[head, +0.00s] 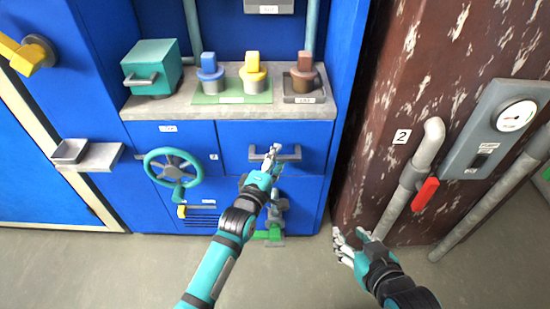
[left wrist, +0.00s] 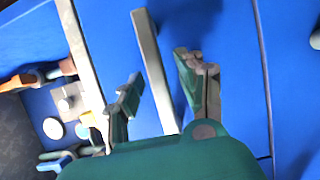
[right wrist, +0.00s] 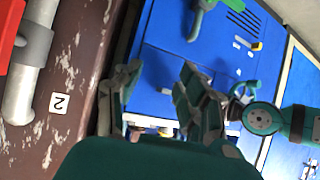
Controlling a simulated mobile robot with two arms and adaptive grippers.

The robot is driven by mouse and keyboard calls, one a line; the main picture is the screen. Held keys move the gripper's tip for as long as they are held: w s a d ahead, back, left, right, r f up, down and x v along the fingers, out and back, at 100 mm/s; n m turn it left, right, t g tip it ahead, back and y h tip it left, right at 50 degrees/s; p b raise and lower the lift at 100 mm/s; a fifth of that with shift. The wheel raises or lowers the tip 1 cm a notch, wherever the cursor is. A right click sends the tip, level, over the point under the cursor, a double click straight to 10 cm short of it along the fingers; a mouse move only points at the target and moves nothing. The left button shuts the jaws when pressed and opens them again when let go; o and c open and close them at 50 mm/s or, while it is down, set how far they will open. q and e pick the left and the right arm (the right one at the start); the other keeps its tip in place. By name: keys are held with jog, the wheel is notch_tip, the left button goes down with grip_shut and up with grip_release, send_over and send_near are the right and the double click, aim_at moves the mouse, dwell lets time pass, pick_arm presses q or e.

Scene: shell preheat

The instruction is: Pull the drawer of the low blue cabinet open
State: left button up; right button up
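The low blue cabinet (head: 232,208) stands below the grey counter in the head view. Its upper right drawer (head: 235,140) looks flush with the front and has a grey bar handle (head: 290,156). My left gripper (head: 272,156) is at the handle, covering its middle in the head view. In the left wrist view the handle bar (left wrist: 152,65) runs between the fingers of my left gripper (left wrist: 162,92); both fingers stand apart from it. My right gripper (head: 353,245) is open and empty, low in front of the rusty column. It also shows open in the right wrist view (right wrist: 160,90).
A teal handwheel (head: 173,167) sits left of the drawer. The counter (head: 150,106) holds a teal box (head: 152,68) and blue, yellow and brown plugs. A rusty column (head: 385,130), pipe (head: 410,180) and red lever (head: 426,194) stand right. Floor in front is free.

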pick_arm(q)
grip_shut()
jog(key=shift+s, duration=0.1)
dwell(0.3)
